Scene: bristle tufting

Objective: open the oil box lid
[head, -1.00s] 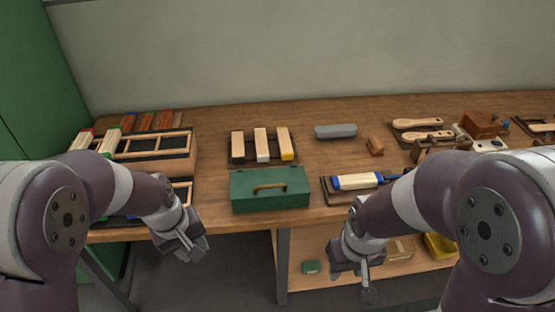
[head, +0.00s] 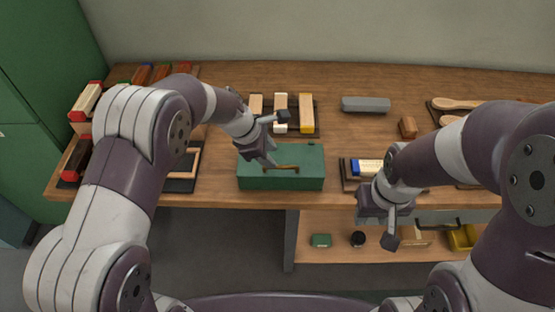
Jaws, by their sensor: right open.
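The green oil box (head: 300,182) stands near the front edge of the workbench, and its lid (head: 312,155) looks shut. A brass handle (head: 288,168) runs along the box's front upper part. My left gripper (head: 276,138) is over the left part of the lid with its fingers spread wide. Its lower finger is close to the handle's left end; I cannot tell whether it touches. Part of the lid is hidden behind this finger. My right gripper (head: 383,224) is open and empty, in front of the bench edge to the right of the box.
A tray of wooden blocks (head: 306,112) stands behind the box. A blue-ended block (head: 366,166) lies on a board to its right. A grey block (head: 366,104) lies further back. Red-ended blocks (head: 86,101) are at the left. A lower shelf (head: 335,225) holds small items.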

